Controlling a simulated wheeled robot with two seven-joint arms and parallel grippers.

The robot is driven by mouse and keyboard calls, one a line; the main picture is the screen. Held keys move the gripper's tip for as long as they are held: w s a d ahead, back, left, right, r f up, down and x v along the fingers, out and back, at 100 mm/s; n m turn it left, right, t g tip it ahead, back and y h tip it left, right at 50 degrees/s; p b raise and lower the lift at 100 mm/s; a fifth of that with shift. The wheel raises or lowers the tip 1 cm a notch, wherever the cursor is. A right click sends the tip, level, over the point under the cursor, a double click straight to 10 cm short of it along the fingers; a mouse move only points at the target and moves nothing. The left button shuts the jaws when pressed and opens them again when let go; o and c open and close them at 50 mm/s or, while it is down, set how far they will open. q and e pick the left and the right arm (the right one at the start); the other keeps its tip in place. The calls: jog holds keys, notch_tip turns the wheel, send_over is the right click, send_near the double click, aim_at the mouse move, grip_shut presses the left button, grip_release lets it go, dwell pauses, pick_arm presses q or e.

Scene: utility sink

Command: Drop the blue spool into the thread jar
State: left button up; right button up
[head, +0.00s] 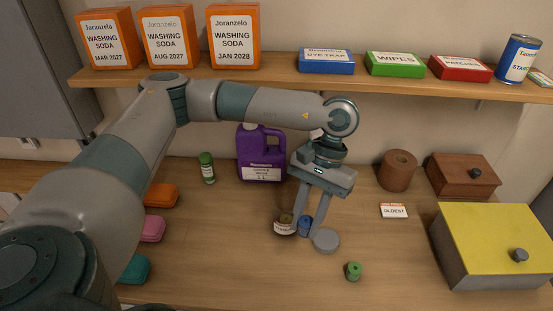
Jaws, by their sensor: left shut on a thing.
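My left gripper (307,231) reaches down from above near the middle of the counter. Its fingers are shut on the small blue spool (305,226), which shows between the fingertips. The thread jar (284,229), a small dark jar with a pale label, stands just left of the fingers; something olive-coloured shows at its top. The blue spool is beside the jar in this view; whether they touch I cannot tell. A round grey lid (326,240) lies right of the fingers. My right gripper is not in view.
A green spool (354,271) stands nearer the front. A purple jug (261,155) and a green-capped bottle (207,168) stand behind. A yellow-topped box (497,246), brown cylinder (397,171) and wooden box (462,176) are at right. A loaded shelf (300,76) runs above.

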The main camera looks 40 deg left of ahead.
pick_arm(q)
jog(key=shift+d, duration=0.1)
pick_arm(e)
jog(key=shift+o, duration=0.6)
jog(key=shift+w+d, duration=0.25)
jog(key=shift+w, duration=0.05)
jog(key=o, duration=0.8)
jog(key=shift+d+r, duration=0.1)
pick_arm(q)
jog(key=n, duration=0.1)
jog(key=n+h+p, duration=0.1)
jog(key=d+r+n+p, duration=0.1)
jog(key=shift+w+r+n, duration=0.1)
jog(key=shift+w+n, duration=0.2)
jog(key=w+a+r+n+t+h+p, duration=0.1)
jog(key=w+a+r+n+t+p, duration=0.1)
jog(key=a+n, duration=0.4)
jog(key=w+a+r+n+t+h+p, duration=0.1)
jog(key=a+r+n+t+p, duration=0.4)
jog(key=n, duration=1)
jog(key=shift+w+a+h+p, duration=0.4)
jog(key=shift+w+a+p, duration=0.05)
jog(key=shift+w, duration=0.2)
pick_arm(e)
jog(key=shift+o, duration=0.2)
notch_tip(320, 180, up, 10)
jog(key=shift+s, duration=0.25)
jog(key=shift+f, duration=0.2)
